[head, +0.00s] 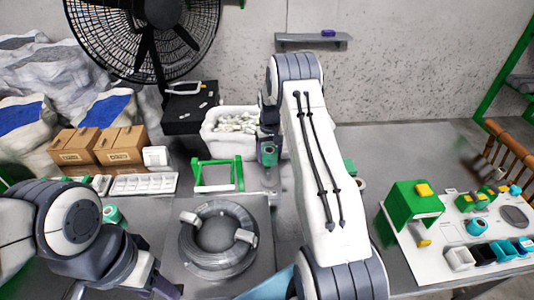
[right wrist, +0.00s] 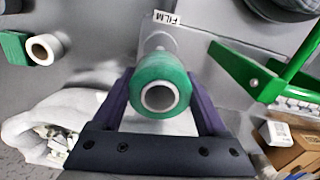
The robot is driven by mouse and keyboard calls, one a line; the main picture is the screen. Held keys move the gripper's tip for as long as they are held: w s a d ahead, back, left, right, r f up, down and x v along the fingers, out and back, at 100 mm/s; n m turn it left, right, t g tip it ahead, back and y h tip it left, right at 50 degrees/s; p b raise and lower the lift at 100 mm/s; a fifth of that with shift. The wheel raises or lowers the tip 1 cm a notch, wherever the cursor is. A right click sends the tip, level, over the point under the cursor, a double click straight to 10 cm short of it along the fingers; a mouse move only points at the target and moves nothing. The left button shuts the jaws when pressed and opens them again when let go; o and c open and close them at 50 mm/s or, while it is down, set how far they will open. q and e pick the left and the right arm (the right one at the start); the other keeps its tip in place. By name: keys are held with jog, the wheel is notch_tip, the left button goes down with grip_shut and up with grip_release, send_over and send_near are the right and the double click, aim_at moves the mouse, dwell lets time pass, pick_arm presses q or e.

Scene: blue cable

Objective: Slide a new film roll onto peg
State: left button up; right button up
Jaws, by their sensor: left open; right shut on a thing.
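My right gripper (head: 268,150) reaches down in the middle of the head view. It is shut on a green film roll (right wrist: 161,87), whose pale hollow core faces the right wrist camera between the purple fingers. A pale peg-like piece (right wrist: 157,44) shows just beyond the roll near a "FILM" label (right wrist: 166,17). I cannot tell whether the roll is around it or apart from it. My left gripper (head: 168,291) is open at the bottom left of the head view, partly cut off and away from the roll.
A green frame (head: 239,174) stands left of the held roll. A coiled cable (head: 190,250) lies in front. A white bin (head: 213,132) stands behind. A white board with green fixtures (head: 414,207) lies right.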

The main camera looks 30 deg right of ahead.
aim_at(269, 172)
jog(key=shift+f+b, duration=0.5)
jog(key=shift+f, duration=0.45)
jog(key=shift+f+b, duration=1.05)
jog(key=shift+f, duration=0.65)
jog(key=shift+s, duration=0.1)
jog(key=shift+f+b, duration=1.4)
jog(key=shift+f, duration=0.8)
jog(key=o, duration=1.5)
jog(key=shift+c, duration=0.2)
